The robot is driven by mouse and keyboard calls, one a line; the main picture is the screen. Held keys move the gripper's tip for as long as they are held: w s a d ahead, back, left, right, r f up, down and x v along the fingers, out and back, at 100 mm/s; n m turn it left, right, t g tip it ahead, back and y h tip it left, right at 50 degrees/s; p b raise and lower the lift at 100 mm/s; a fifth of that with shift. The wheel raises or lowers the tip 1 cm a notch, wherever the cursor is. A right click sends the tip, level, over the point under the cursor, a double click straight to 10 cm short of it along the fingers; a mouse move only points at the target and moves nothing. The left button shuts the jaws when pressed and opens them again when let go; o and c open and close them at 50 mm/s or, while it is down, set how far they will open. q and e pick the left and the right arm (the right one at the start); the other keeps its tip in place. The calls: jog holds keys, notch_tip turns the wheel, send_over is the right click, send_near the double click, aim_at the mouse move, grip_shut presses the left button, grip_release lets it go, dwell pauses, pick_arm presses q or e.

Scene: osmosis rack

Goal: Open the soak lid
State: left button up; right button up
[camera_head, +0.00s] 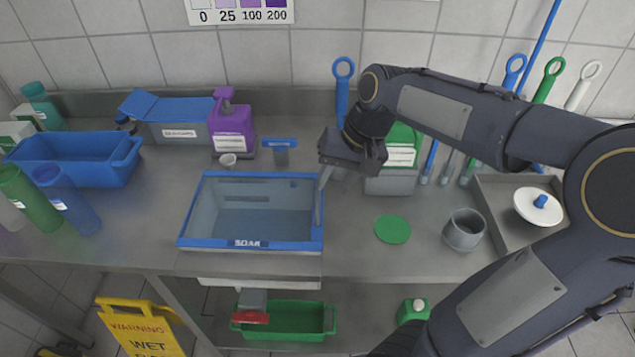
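The soak bin (187,225) is a rectangular grey tub with a blue rim and a "SOAK" label on its front, standing on the metal bench left of centre. Its grey inside shows through the top. I cannot tell whether a clear lid covers it. My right gripper (320,198) reaches in from the right and points down at the bin's right edge. Its pale finger is at or very near the blue rim; contact is unclear. The gap between its fingers is not visible. My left gripper is not in view.
A blue crate (75,160) is at the left. A green disc (393,229) and grey mug (463,230) lie to the right. Bench in front is narrow.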

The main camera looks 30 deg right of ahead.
jog(key=m+g+h, duration=0.1)
send_near(318, 194)
jog(key=x, duration=0.8)
grip_shut()
